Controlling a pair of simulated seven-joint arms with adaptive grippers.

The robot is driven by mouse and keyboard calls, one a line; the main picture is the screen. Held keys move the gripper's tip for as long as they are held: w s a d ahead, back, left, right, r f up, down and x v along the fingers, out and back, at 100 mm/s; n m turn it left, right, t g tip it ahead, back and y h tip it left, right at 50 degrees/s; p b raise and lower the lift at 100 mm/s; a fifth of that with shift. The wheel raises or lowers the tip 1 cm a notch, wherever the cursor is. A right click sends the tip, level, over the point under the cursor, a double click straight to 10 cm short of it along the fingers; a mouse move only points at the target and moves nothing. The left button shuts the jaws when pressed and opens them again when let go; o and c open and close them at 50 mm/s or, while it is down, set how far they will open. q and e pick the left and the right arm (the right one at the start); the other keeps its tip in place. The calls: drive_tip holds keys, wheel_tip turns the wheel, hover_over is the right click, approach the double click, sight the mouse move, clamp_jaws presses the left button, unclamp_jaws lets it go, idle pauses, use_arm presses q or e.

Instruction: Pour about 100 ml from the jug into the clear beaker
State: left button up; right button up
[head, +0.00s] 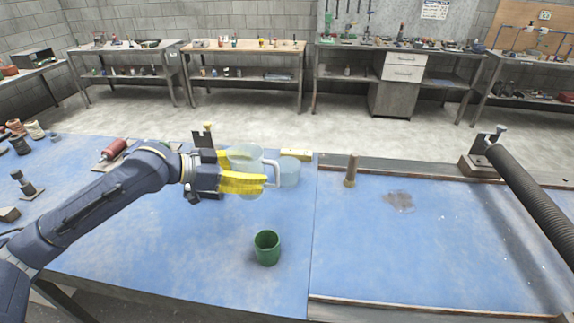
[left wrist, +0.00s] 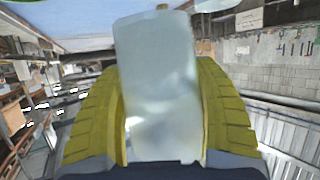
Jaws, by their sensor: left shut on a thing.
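The clear jug (head: 246,153), with a pale handle (head: 276,174) on its right side, is between the yellow fingers of my left gripper (head: 242,178). The gripper is shut on it, and the jug looks about upright with its rim up. In the left wrist view the jug's frosted wall (left wrist: 158,85) fills the space between both fingers (left wrist: 160,125). The clear beaker (head: 290,173) stands on the blue bench just right of the jug, partly behind the handle. I cannot make out any liquid level. My right gripper is out of view.
A green cup (head: 267,249) stands nearer on the blue bench (head: 190,245). A yellow block (head: 296,153) lies behind the beaker. A wooden peg (head: 351,170) and a dark ribbed tube (head: 540,195) are to the right.

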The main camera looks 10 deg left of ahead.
use_arm(q)
drive_tip(key=d+f, duration=0.2)
drive_tip(key=shift+d+f, duration=0.1)
drive_tip(key=shift+d, duration=0.25)
drive_tip(key=w+d+f+n+t+y, duration=0.2)
drive_tip(key=w+d+f+n, duration=0.1)
drive_tip(key=w+d, duration=0.6)
drive_tip(key=w+f, duration=0.1)
drive_tip(key=w, duration=0.1)
drive_tip(key=shift+w+d+y, duration=0.2)
drive_tip(key=shift+w+y, duration=0.2)
drive_tip(key=shift+f, duration=0.1)
drive_tip(key=shift+w+a, duration=0.1)
drive_tip(key=w+r+n+g+h, duration=0.1)
drive_tip(key=n, duration=0.1)
drive_tip(key=w+a+n+g+h, duration=0.1)
drive_tip(key=n, duration=0.1)
drive_tip(key=w+a+r+n+g+h, duration=0.1)
drive_tip(key=n+g, duration=0.1)
drive_tip(key=shift+a+r+h, duration=0.1)
drive_tip(key=shift+r+h, duration=0.2)
drive_tip(key=shift+s+n+g, duration=0.1)
drive_tip(key=shift+n+g, duration=0.2)
drive_tip(key=shift+r+n+h+b, duration=0.35)
drive_tip(key=shift+n+h, duration=0.05)
drive_tip(key=shift+n, duration=0.1)
idle(0.7)
